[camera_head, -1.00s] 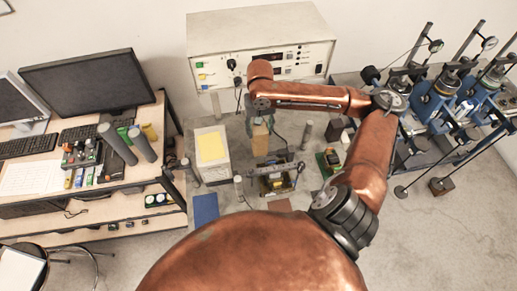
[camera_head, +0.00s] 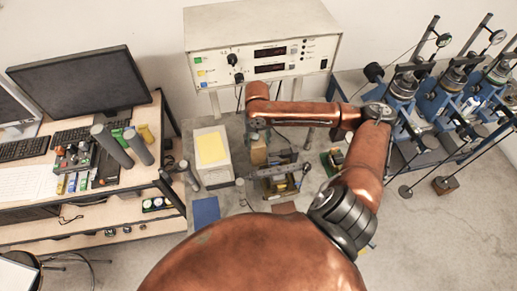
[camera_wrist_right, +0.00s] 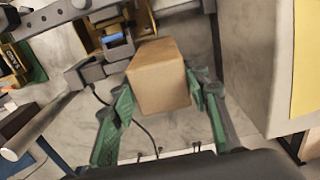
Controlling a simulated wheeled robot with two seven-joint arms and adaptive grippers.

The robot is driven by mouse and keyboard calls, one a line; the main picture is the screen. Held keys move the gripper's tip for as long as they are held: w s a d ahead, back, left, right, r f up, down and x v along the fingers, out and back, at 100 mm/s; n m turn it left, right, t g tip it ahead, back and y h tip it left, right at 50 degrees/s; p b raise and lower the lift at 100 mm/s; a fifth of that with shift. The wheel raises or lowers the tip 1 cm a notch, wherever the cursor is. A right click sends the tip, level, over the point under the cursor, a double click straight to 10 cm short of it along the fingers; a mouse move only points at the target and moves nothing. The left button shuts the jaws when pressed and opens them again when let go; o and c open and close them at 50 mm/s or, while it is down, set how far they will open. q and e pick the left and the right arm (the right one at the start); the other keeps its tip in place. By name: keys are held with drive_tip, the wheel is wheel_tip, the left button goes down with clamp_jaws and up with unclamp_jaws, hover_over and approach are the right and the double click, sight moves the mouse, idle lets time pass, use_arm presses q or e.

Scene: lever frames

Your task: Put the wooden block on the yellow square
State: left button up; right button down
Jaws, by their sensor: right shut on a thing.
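The wooden block (camera_head: 259,154) is a light brown box below my right wrist in the head view. In the right wrist view the block (camera_wrist_right: 158,78) sits between the green-padded fingers. My right gripper (camera_wrist_right: 160,100) is shut on it. The fingers are hard to make out in the head view, where the right gripper (camera_head: 258,138) hangs under the copper wrist. The yellow square (camera_head: 211,147) lies on top of a pale box, left of the block. It shows in part at the right edge of the wrist view (camera_wrist_right: 306,60). My left gripper is not in view.
The pale box (camera_head: 218,176) stands close left of the block. A metal fixture (camera_head: 280,180) stands just in front of the block. A large instrument cabinet (camera_head: 262,50) is behind. A blue mat (camera_head: 206,211) lies at the front left. Cylinders (camera_head: 188,174) stand left of the box.

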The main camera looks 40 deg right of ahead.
drive_tip(key=shift+w+f, duration=0.15)
drive_tip(key=shift+f, duration=1.9)
drive_tip(key=c, duration=1.1)
unclamp_jaws()
drive_tip(key=shift+f, duration=0.1)
